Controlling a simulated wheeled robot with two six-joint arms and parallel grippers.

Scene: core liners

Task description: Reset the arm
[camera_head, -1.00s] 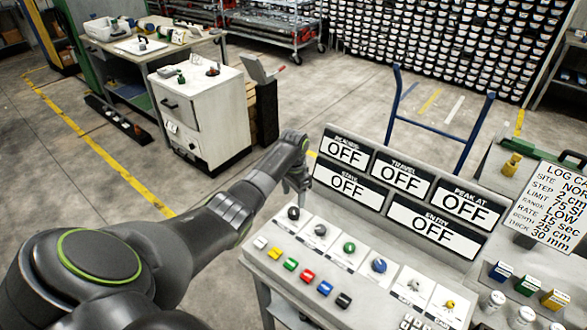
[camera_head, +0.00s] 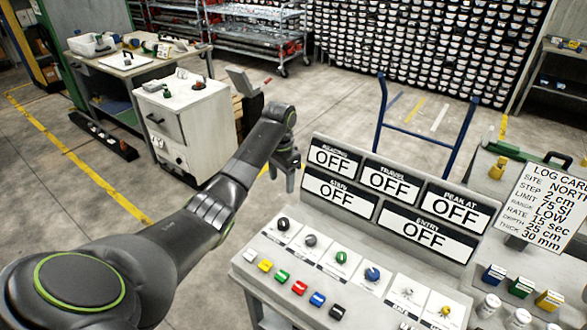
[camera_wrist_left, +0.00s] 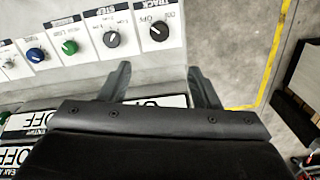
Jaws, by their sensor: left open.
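My left arm comes in from the left in the head view, and its gripper (camera_head: 286,172) hangs at the left edge of the control panel (camera_head: 262,262), beside the OFF display board (camera_head: 395,200). In the left wrist view the two dark fingers of my left gripper (camera_wrist_left: 158,85) are spread apart with nothing between them. The panel's knobs show beyond the fingers, including a black knob (camera_wrist_left: 158,30), a green knob (camera_wrist_left: 69,47) and a blue knob (camera_wrist_left: 35,54). My right gripper is not in view.
Coloured push buttons (camera_head: 300,287) line the panel's front. A log card (camera_head: 548,210), small coloured boxes (camera_head: 522,286) and white jars (camera_head: 488,304) are at the right. A blue-handled trolley (camera_head: 420,135) stands behind. A white cabinet (camera_head: 190,140) is at the left, with open floor between.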

